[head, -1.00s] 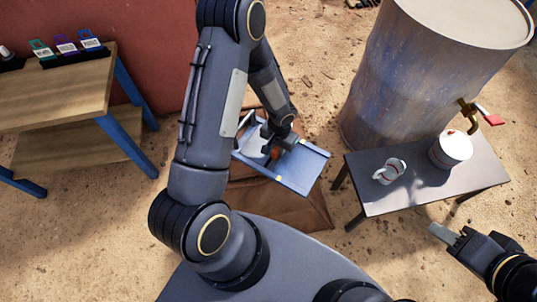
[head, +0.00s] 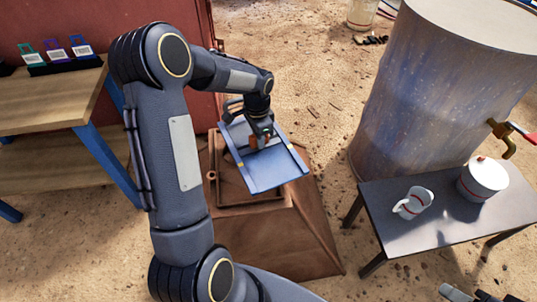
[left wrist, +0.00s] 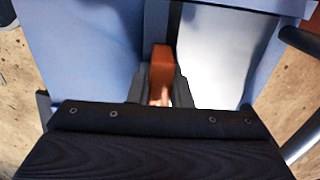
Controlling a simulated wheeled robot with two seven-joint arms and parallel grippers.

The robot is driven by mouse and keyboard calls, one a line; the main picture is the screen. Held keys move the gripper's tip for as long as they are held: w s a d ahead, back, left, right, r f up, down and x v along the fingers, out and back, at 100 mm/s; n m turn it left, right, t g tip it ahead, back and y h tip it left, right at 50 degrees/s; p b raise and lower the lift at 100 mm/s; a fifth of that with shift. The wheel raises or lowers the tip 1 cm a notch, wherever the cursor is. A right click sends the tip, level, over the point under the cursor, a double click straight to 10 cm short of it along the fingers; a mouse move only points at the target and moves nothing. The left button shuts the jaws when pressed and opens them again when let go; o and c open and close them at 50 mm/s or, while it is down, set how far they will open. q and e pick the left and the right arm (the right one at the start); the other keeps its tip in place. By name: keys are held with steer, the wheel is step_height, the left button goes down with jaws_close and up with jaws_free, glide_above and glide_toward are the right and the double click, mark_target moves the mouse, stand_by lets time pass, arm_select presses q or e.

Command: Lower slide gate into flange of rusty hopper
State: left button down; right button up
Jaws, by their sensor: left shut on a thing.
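The slide gate is a blue plate (head: 265,178) with raised side rails. It is held flat or slightly tilted above the rusty brown hopper (head: 312,240) in the head view. The hopper's square flange (head: 225,200) shows partly below and left of the gate, which hides the rest. My left gripper (head: 261,138) is shut on the gate's orange handle. In the left wrist view the orange handle (left wrist: 161,72) sits between the fingers, with the blue plate (left wrist: 90,50) behind it. My right gripper (head: 470,292) is cut off at the bottom right edge; its jaws are unclear.
A grey table (head: 440,218) at right holds a white mug (head: 413,203) and a white pot (head: 482,179). A large metal drum (head: 430,100) with a tap stands behind it. A wooden bench (head: 50,110) with padlock-like tags stands at left. Sandy ground lies between hopper and drum.

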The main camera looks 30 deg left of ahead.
mark_target(243, 142)
arm_select(q)
steer(key=a+m+b, duration=0.1)
steer(key=a+b, duration=0.1)
steer(key=a+m+b, duration=0.1)
steer(key=b, duration=0.2)
steer(key=shift+s+a+r, duration=0.15)
steer(key=shift+s+a, duration=0.2)
steer(key=shift+s, duration=0.05)
steer(key=shift+s+a+r+m+b, duration=0.3)
steer(key=shift+a+m+b, duration=0.1)
steer(key=shift+b, duration=0.4)
steer(key=shift+s+a+r, duration=0.1)
steer(key=shift+r, duration=0.1)
steer(key=shift+r+p, duration=0.1)
steer(key=shift+p, duration=0.25)
steer(key=shift+f+b, duration=0.5)
steer(key=shift+f, duration=0.2)
steer(key=shift+f+b, duration=2.1)
steer(key=shift+f, duration=2.15)
